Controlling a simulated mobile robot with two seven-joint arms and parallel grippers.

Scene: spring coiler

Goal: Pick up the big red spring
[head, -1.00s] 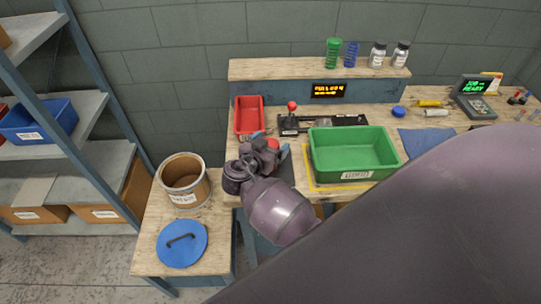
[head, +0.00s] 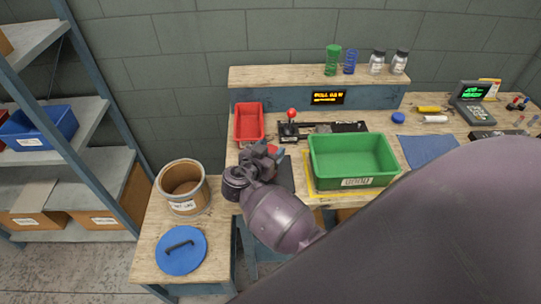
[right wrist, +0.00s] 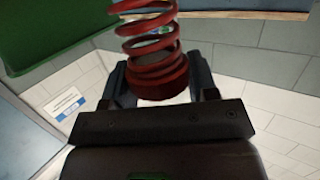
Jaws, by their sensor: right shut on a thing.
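The big red spring (right wrist: 150,45) stands between the two fingers of my right gripper (right wrist: 160,82) in the right wrist view. The fingers are shut on its thick red end, and its coils reach up out of the frame. In the head view my right gripper (head: 276,153) is over the front left of the bench, left of the green bin. Only a small red piece of the spring (head: 273,149) shows there; the gripper hides most of it. My left gripper is not in view.
A green bin (head: 353,181) stands right of the gripper. A red tray (head: 249,138) and a red-knobbed lever (head: 292,113) are behind it. A round tub (head: 184,202) and blue lid (head: 181,262) are at the left. Green (head: 333,58) and blue (head: 350,57) springs stand on the ledge.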

